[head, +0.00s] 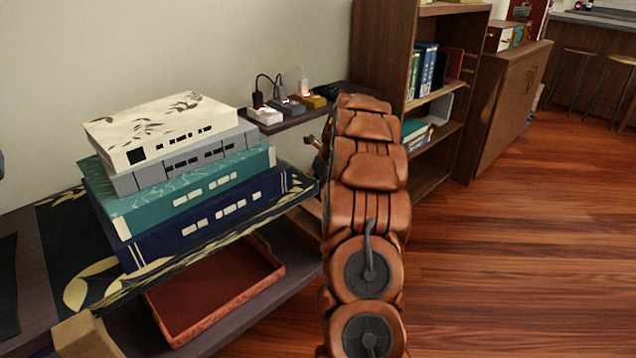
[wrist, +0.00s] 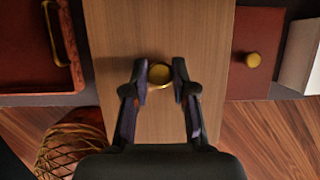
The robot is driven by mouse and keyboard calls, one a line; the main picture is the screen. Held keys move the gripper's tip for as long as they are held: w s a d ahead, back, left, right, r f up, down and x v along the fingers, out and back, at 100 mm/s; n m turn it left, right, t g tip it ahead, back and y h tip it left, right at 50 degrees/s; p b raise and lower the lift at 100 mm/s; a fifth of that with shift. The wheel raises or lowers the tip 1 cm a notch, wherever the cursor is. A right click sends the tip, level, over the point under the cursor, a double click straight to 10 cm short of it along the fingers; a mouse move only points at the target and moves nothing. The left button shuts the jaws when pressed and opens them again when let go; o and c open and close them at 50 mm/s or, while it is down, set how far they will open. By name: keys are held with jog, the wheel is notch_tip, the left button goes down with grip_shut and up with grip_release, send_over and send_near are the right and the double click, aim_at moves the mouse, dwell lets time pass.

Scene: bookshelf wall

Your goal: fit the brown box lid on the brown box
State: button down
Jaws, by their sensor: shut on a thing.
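The brown box lid (wrist: 205,35) is a light wood panel with a round brass knob (wrist: 160,75), filling the middle of the wrist view from top to bottom. My gripper (wrist: 160,78) is shut on this knob, one dark finger on each side. I cannot make out the brown box apart from the lid, and whether the lid touches anything below is hidden. In the head view my own arm covers my gripper.
In the wrist view, a red-brown panel with a knob (wrist: 253,60) lies right, a red tray (wrist: 25,45) left, and a wicker basket (wrist: 70,148) lower left. In the head view, stacked books (head: 185,190) stand left; open floor (head: 500,260) lies right.

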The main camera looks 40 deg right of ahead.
aim_at(320, 194)
jog(key=shift+r+p, duration=0.2)
jog(key=shift+p, duration=0.1)
jog(key=shift+f+p, duration=0.85)
jog(key=shift+f, duration=2.2)
jog(key=shift+p, duration=2.75)
jog(key=shift+f+p, duration=0.3)
jog(key=shift+f, duration=0.7)
jog(key=c, duration=0.9)
grip_release()
jog(key=shift+o, duration=0.2)
jog(key=v, duration=1.2)
